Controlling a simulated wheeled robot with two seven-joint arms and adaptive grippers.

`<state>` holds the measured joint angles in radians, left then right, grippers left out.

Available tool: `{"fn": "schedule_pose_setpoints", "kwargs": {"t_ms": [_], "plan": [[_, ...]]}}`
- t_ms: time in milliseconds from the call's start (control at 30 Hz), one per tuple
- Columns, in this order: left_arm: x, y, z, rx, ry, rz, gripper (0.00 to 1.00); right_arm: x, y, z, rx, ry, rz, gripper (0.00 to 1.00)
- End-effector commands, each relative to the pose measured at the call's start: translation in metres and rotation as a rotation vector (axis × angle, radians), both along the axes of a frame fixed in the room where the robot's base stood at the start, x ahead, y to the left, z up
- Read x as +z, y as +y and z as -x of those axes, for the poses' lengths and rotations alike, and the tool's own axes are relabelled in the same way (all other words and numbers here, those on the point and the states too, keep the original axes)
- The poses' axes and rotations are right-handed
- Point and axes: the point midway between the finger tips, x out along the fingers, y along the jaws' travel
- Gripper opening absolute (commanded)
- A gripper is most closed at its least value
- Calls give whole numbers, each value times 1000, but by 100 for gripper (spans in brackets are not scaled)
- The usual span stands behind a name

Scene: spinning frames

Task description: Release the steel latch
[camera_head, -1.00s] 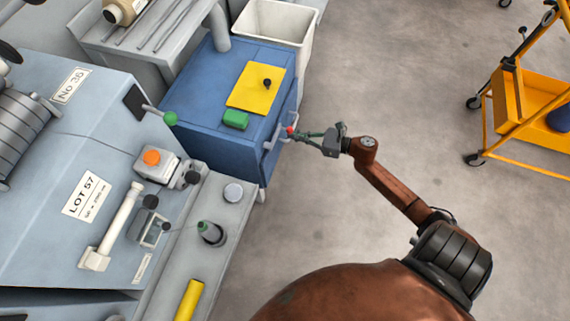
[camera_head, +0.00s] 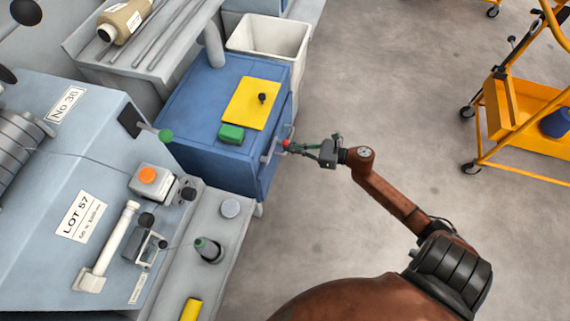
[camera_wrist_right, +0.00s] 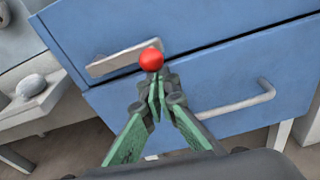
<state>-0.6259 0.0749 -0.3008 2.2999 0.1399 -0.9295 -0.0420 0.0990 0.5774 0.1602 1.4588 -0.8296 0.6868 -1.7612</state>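The steel latch (camera_wrist_right: 122,60) is a flat grey bar across the front of the blue cabinet's upper drawer. A red ball (camera_wrist_right: 151,59) shows at its right end; the same red ball is small in the head view (camera_head: 286,143). My right gripper (camera_wrist_right: 157,82) has green fingers that converge, tips nearly together, right at the lower side of the ball. In the head view, this gripper (camera_head: 291,147) reaches the cabinet front from the right. The ball is not spread between the pads; any stem behind it is hidden. My left gripper is out of view.
A lower drawer handle (camera_wrist_right: 240,105) juts out close to the right finger. A grey machine stands left, an orange cart (camera_head: 520,125) right. Open floor lies between.

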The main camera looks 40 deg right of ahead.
Motion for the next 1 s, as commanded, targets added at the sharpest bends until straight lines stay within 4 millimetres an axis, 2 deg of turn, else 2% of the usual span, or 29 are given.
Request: {"fn": "schedule_pose_setpoints", "kwargs": {"t_ms": [33, 200, 467, 500, 633, 767, 1000], "plan": [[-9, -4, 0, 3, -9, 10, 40, -6, 1, -2, 0, 0, -1, 0], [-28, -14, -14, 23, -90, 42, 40, -26, 5, -4, 4, 6, -1, 0], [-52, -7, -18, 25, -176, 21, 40, -44, 9, -7, 7, 8, 0, 0], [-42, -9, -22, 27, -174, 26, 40, -38, 5, -1, 5, 7, -1, 0], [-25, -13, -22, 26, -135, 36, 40, -31, -6, 17, 4, 3, 0, 0], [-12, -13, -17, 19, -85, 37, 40, -28, -17, 37, 4, 3, 0, 0], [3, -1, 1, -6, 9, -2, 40, -24, -35, 69, 4, 4, 0, 0]]}}
